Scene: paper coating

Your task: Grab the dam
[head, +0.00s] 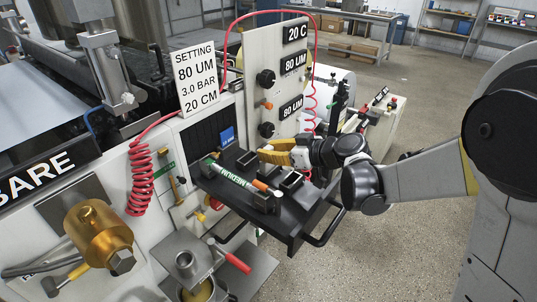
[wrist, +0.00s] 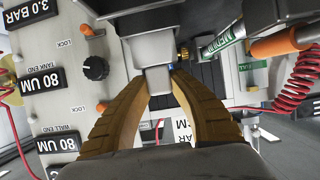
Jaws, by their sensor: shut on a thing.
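My gripper (head: 272,151) reaches in from the right, above the black tray (head: 212,187) on the machine's side. In the wrist view, my two yellow-brown fingers (wrist: 160,84) are closed on the narrow part of a pale grey block (wrist: 152,47), which I take to be the dam. Its wider body shows beyond the fingertips. In the head view the block is too small and covered to make out clearly. Whether it touches the tray cannot be told.
A green and white rod marked MEDIUM (head: 235,178), with an orange end, lies on the tray. A black slotted holder (head: 291,181) stands beside it. A panel with knobs (head: 268,92) rises behind. A red coiled hose (head: 140,180) hangs at left. Open floor (head: 335,265) lies in front.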

